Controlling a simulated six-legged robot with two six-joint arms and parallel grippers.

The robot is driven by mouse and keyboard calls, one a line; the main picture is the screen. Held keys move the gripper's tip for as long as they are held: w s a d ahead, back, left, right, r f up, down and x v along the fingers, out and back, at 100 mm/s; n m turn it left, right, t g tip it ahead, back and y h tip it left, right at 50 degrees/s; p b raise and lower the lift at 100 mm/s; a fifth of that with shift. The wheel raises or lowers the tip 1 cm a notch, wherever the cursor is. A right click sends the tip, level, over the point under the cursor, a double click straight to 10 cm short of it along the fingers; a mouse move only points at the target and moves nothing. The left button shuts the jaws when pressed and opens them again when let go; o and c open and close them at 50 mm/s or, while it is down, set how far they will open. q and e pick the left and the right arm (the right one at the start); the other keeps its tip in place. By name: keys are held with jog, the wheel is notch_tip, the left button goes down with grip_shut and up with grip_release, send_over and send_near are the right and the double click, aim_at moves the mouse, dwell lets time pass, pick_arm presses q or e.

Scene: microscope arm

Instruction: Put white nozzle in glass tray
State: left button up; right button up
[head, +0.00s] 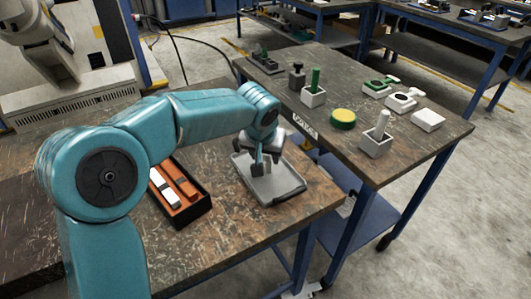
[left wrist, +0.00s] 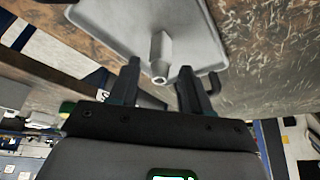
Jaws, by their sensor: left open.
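The grey tray (head: 285,193) lies on the near wooden table, close to its right edge. My left gripper (head: 261,166) is over the tray, pointing down, with its fingers apart. In the left wrist view the pale nozzle (left wrist: 161,52) is against the tray (left wrist: 110,18), between and just beyond the fingertips of my open gripper (left wrist: 159,83). A gap shows on each side of the nozzle, so the fingers do not grip it. In the head view the gripper hides most or all of the nozzle. My right gripper is out of view.
A black box (head: 190,213) with orange and white pieces lies left of the tray. The second table (head: 345,88) holds a green peg in a block (head: 314,92), a yellow-green round pad (head: 343,118) and a white peg in a block (head: 377,139). The near table's front is clear.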

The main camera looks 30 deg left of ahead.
pick_arm(q)
jog(key=p+v, duration=0.1)
jog(key=v, duration=1.1)
